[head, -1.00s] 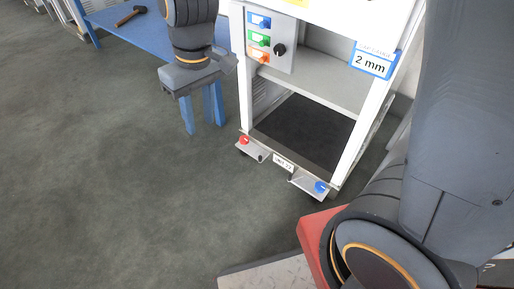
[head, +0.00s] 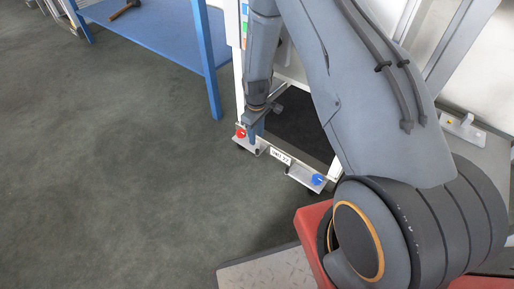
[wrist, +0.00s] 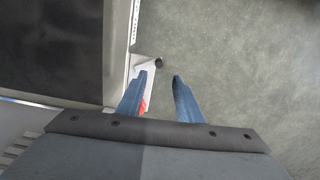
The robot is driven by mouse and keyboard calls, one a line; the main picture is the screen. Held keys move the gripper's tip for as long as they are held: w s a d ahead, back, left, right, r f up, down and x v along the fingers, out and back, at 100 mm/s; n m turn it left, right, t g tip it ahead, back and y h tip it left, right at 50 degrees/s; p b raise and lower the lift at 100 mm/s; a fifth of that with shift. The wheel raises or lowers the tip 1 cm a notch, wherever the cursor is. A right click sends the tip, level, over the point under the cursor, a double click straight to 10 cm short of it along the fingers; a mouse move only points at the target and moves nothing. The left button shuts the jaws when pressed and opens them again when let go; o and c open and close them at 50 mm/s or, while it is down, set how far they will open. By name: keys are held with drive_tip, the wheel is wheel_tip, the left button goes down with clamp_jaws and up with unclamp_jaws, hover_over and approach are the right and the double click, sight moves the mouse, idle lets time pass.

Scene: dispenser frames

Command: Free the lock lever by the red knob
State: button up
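The red knob (head: 240,133) sits on a small metal plate (head: 250,146) at the left foot of the white dispenser frame. My gripper (head: 255,133) points down just right of the red knob in the head view. In the wrist view my gripper (wrist: 161,77) is open, its two blue fingers apart with nothing held between them. Only a red sliver of the knob (wrist: 143,106) shows there, beside the left finger, which hides the rest. A light plate (wrist: 146,69) with a dark round end (wrist: 158,62) lies just beyond the fingertips. I cannot tell whether a finger touches it.
A blue knob (head: 317,179) on a similar plate is at the frame's other front foot, with a white label (head: 280,156) between them. A blue table (head: 165,35) with a hammer (head: 124,9) stands at the back left. The grey floor (head: 120,180) at left is clear.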

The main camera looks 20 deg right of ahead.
sight(257, 150)
drive_tip(key=shift+d+f, duration=0.2)
drive_tip(key=shift+f, duration=0.4)
wheel_tip(257, 150, down, 7)
drive_tip(key=b, duration=0.3)
drive_tip(key=shift+f, duration=0.1)
clamp_jaws()
